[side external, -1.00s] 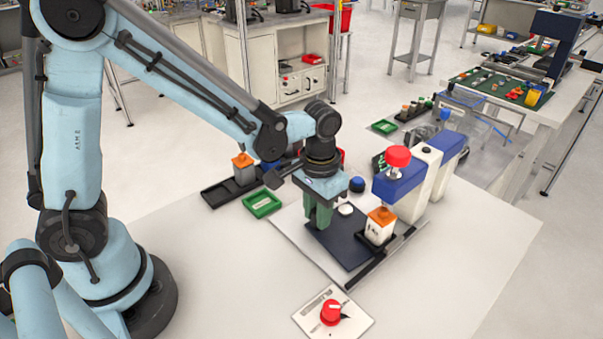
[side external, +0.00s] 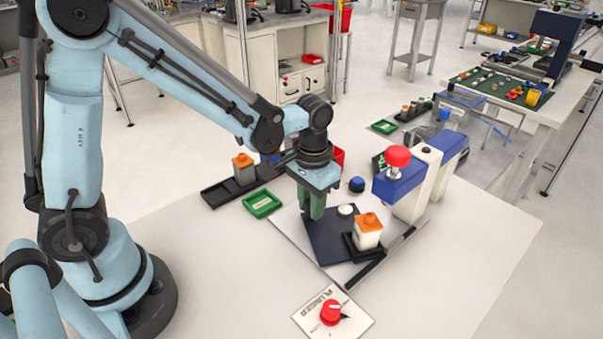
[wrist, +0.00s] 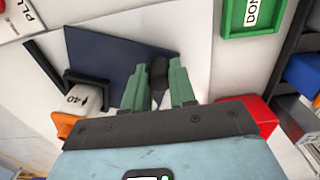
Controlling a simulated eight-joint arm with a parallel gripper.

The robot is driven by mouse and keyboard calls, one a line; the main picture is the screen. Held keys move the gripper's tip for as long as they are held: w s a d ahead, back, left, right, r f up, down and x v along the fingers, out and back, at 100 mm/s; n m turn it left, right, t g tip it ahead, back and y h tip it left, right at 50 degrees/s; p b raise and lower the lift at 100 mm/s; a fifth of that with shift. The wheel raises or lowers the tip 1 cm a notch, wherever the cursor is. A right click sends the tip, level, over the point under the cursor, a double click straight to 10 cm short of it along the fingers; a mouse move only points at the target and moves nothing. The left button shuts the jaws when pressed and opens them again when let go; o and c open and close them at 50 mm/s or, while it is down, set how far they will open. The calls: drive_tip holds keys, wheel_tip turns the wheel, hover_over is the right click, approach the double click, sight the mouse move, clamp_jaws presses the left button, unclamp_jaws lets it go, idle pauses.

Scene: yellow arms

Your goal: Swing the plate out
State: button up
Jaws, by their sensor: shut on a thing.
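The dark blue plate (side external: 325,243) lies on a pale base board (side external: 287,226) on the table. A white block with an orange top (side external: 367,232) stands upright in a black corner holder (side external: 352,250) on the plate's right part. My gripper (side external: 312,212) points down at the plate's far left part. In the wrist view, its green fingers (wrist: 157,78) are closed around a dark knob (wrist: 159,66) at the plate's edge. The wrist view also shows the plate (wrist: 105,52) and holder (wrist: 85,78). A blue and white press with a red knob (side external: 397,157) stands behind the block.
A red dial on a labelled card (side external: 331,312) sits at the front. A green tray (side external: 262,204) and a black rack with another orange-topped block (side external: 243,170) lie at the left. A blue ball-like knob (side external: 357,184) is behind the plate. The front-right table is clear.

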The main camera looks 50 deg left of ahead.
drive_tip(key=shift+w+a, duration=0.1)
drive_tip(key=shift+a, duration=0.15)
drive_tip(key=shift+w+a, duration=0.1)
drive_tip(key=shift+a, duration=0.05)
drive_tip(key=shift+w+a, duration=0.5)
drive_tip(key=shift+a, duration=0.1)
